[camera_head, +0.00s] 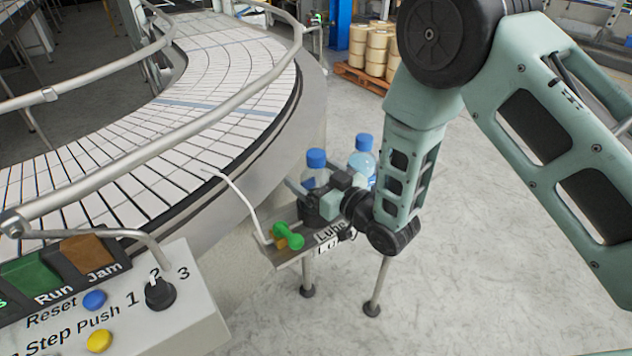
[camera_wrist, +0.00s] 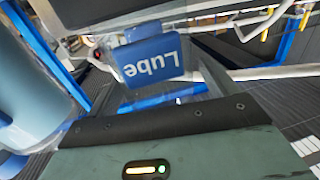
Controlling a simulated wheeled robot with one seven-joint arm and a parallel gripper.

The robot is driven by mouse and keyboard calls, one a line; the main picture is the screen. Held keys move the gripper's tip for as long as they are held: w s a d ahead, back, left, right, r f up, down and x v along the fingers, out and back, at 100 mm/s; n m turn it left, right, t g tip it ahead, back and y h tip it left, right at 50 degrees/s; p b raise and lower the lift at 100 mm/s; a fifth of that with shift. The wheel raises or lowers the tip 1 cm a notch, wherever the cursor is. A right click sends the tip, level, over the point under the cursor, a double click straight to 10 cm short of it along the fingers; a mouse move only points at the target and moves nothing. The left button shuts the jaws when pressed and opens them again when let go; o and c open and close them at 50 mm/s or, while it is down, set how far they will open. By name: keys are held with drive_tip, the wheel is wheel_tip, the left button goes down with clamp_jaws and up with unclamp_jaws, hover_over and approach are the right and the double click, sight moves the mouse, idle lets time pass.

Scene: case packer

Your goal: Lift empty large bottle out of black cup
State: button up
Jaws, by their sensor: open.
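A clear bottle with a blue cap (camera_head: 315,177) stands upright on the left of a small stand. Its lower part is hidden by my gripper and a black cup (camera_head: 310,212), and it appears to stand in that cup. A second blue-capped bottle (camera_head: 362,161) stands behind and to the right, partly hidden by my arm. My gripper (camera_head: 332,187) is open and level beside the left bottle. I cannot tell whether the bottle is between the fingers. The wrist view shows a large pale-blue, see-through bottle (camera_wrist: 35,90) close at its left edge.
The stand (camera_head: 290,256) carries lettering and a green knobbed object (camera_head: 288,236) at its front left. A curved conveyor (camera_head: 200,120) with metal rails is to the left. A control panel (camera_head: 130,320) fills the lower left. A blue "Lube" label (camera_wrist: 152,60) shows in the wrist view.

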drive_tip(key=shift+w+a, duration=0.3)
drive_tip(key=shift+w, duration=0.05)
drive_tip(key=c, duration=1.1)
drive_tip(key=shift+o, duration=0.2)
drive_tip(key=shift+r, duration=0.15)
